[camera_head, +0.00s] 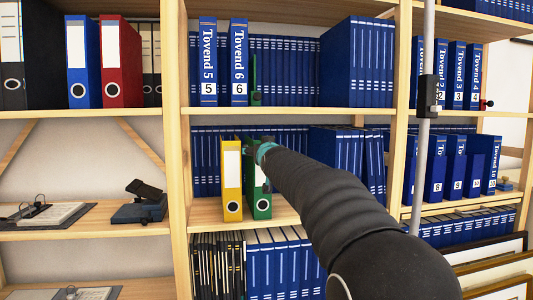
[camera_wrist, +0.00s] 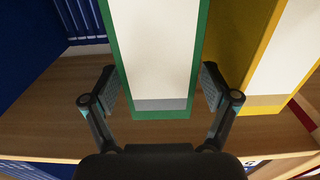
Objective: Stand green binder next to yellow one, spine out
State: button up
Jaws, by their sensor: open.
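The green binder (camera_head: 257,209) stands upright on the middle shelf, its white-labelled spine facing out. The yellow binder (camera_head: 232,207) stands upright just to its left, spine out too. In the wrist view, the green binder (camera_wrist: 158,114) is between the two open fingers of my gripper (camera_wrist: 158,88), with the yellow binder (camera_wrist: 238,45) to its right there. I cannot tell whether the fingers touch the green spine. In the head view, my arm hides part of the green binder's upper right and most of the gripper.
Rows of blue volumes (camera_head: 207,160) stand behind the binders, with more (camera_head: 374,160) to the right on that shelf. A wooden upright (camera_head: 179,180) is left of the yellow binder. The shelf board (camera_head: 208,212) is bare left of it. A thin green object (camera_head: 254,88) stands on the shelf above.

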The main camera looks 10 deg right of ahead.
jog(key=s, duration=1)
jog(key=shift+f, duration=0.1)
jog(key=s+f+g, duration=0.4)
jog(key=s+f, duration=0.1)
jog(key=f, duration=0.5)
jog(key=s+f+g, duration=0.4)
jog(key=s+f, duration=0.2)
jog(key=f, duration=0.5)
jog(key=s+f+g, duration=0.1)
jog(key=s+f, duration=0.2)
jog(key=s, duration=0.6)
jog(key=s+f+g, duration=0.2)
jog(key=s+f, duration=0.2)
jog(key=s, duration=0.6)
jog(key=s+f+g, duration=0.1)
jog(key=s+f, duration=0.2)
jog(key=s, duration=0.7)
jog(key=shift+s+f+g+p, duration=0.25)
jog(key=shift+f+g+p, duration=0.05)
jog(key=shift+f+p, duration=0.1)
